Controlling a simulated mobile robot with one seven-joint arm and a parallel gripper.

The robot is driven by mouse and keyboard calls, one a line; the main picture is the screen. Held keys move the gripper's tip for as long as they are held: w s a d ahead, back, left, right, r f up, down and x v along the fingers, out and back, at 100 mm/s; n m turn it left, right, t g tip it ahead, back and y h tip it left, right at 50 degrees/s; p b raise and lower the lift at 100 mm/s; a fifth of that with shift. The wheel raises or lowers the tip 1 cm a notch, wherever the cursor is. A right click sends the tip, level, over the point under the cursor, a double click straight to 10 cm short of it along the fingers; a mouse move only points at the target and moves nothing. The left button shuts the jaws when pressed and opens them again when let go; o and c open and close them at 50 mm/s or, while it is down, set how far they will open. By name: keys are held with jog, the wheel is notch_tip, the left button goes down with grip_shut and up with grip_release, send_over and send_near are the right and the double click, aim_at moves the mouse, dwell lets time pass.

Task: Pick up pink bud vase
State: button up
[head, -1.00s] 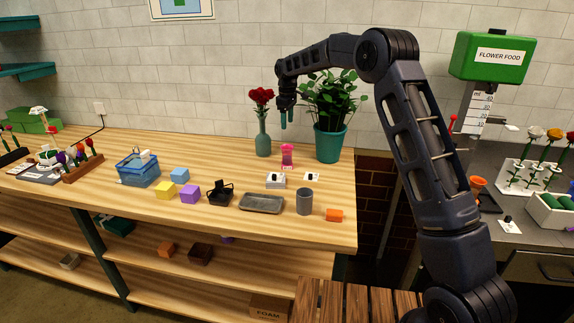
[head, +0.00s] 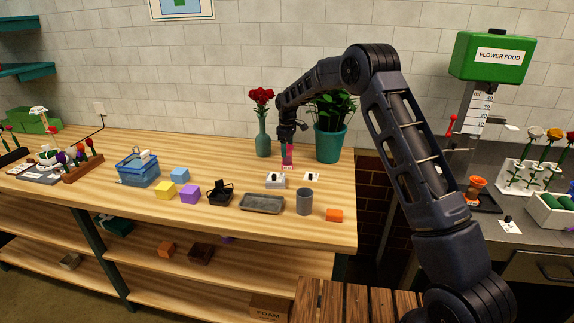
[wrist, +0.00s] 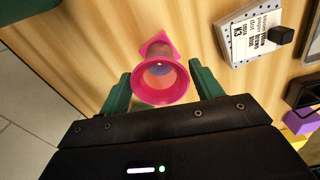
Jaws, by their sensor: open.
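The pink bud vase (head: 288,160) stands upright on the wooden bench in the head view, with its upper part partly hidden by my gripper. In the wrist view I look down into the open mouth of the pink bud vase (wrist: 161,80), with its pink base beyond. My gripper (wrist: 160,88) is open, with one green finger on each side of the vase. A small gap seems to show on each side. In the head view my gripper (head: 288,143) is directly over the vase.
A teal vase with red roses (head: 263,134) stands left of the pink vase, and a potted plant in a teal pot (head: 330,145) stands to its right. A white labelled block (head: 275,180) sits in front. A grey tray (head: 262,203) and grey cup (head: 304,201) lie nearer the front edge.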

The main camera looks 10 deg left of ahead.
aim_at(287, 158)
notch_tip(287, 158, down, 4)
jog(key=shift+a+r, duration=0.1)
jog(key=shift+r, duration=0.15)
jog(key=shift+c, duration=0.5)
jog(key=shift+r, duration=0.1)
jog(key=c, duration=1.2)
